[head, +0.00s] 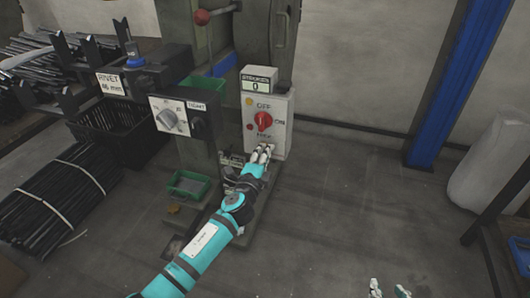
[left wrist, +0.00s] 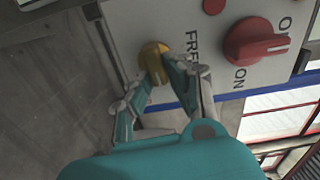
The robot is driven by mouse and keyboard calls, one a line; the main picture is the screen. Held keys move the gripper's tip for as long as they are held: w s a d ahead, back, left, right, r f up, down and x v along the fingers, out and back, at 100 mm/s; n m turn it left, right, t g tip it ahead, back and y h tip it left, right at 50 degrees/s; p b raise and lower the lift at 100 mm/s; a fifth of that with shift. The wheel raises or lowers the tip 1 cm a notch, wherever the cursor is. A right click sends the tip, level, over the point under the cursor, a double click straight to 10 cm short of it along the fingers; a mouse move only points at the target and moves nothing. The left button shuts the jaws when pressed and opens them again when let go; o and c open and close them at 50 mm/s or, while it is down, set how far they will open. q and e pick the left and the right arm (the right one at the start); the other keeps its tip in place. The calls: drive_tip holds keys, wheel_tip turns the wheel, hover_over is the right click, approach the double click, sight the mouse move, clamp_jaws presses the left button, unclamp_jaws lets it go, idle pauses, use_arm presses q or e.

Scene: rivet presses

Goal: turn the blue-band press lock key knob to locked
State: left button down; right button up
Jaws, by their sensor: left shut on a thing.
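The lock key knob is a small yellow knob (left wrist: 153,62) on the white control panel (left wrist: 205,40), beside lettering that starts "FRE" in the left wrist view. My left gripper (left wrist: 160,78) is shut on this knob, one finger on each side. In the head view my left gripper (head: 264,150) is at the bottom of the white control box (head: 281,142) and hides the yellow knob. A blue band (left wrist: 235,93) runs along the panel's edge in the left wrist view. My right gripper (head: 389,290) is open and empty at the bottom edge of the head view.
A large red rotary knob (head: 264,121) with OFF and ON labels sits just above my left gripper. A counter display (head: 259,82) tops the box. Left are a second knob panel (head: 172,117), a black crate (head: 105,130) and a green tray (head: 189,186).

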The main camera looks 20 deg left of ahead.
use_arm(q)
drive_tip(key=shift+f+m, duration=0.15)
drive_tip(key=shift+m, duration=0.45)
use_arm(e)
drive_tip(key=shift+s+d+f, duration=0.15)
drive_tip(key=shift+s+f, duration=0.05)
drive_tip(key=shift+f, duration=0.05)
use_arm(q)
drive_tip(key=c, duration=1.3)
unclamp_jaws()
drive_tip(key=shift+s, duration=0.1)
use_arm(e)
drive_tip(key=shift+s, duration=0.1)
use_arm(q)
drive_tip(key=s, duration=1.2)
drive_tip(key=shift+a, duration=0.2)
drive_tip(key=shift+w, duration=0.1)
